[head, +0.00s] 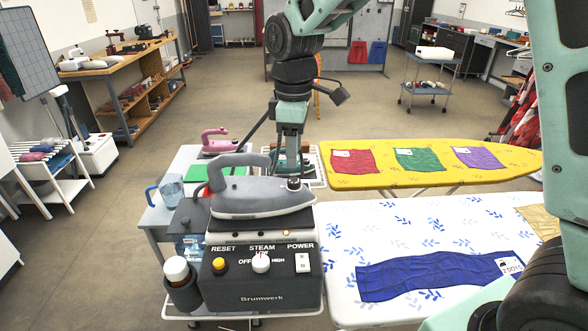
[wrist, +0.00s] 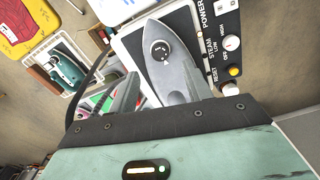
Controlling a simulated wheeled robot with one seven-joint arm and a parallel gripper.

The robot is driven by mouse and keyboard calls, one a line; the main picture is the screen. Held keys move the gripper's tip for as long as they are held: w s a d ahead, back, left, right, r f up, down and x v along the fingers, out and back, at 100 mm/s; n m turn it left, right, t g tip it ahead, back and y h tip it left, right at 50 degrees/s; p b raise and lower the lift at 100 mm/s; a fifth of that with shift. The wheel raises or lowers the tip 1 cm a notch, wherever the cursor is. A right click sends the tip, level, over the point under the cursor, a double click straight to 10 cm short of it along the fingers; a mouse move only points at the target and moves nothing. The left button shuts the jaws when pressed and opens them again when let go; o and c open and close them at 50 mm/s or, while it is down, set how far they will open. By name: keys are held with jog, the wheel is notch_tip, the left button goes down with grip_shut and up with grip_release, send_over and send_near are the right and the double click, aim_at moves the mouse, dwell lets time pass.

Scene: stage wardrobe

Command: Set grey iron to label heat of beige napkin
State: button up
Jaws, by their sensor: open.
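The grey iron (head: 262,194) rests on the dark steam station in the head view, its nose to the right and a round dark dial (head: 294,184) near the nose. The wrist view shows the iron (wrist: 172,72) close up, with its dial (wrist: 161,50) facing the camera; the setting is too small to read. My gripper (head: 291,150) is open, just behind and above the nose, and its fingertips are partly hidden. A beige napkin (head: 541,220) lies at the right of the white ironing board, partly covered by my arm. Its label is out of sight.
The station (head: 262,275) has a yellow reset button, steam knob and power switch. A blue napkin (head: 430,277) lies on the white board (head: 345,225). Behind are a yellow board (head: 400,181) with red, green and purple napkins, a pink iron (head: 222,144) and a teal iron (wrist: 66,72).

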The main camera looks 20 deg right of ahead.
aim_at(294, 180)
notch_tip(294, 180, down, 7)
jog(key=shift+r+p, duration=0.1)
jog(key=shift+p, duration=0.4)
jog(key=c, duration=1)
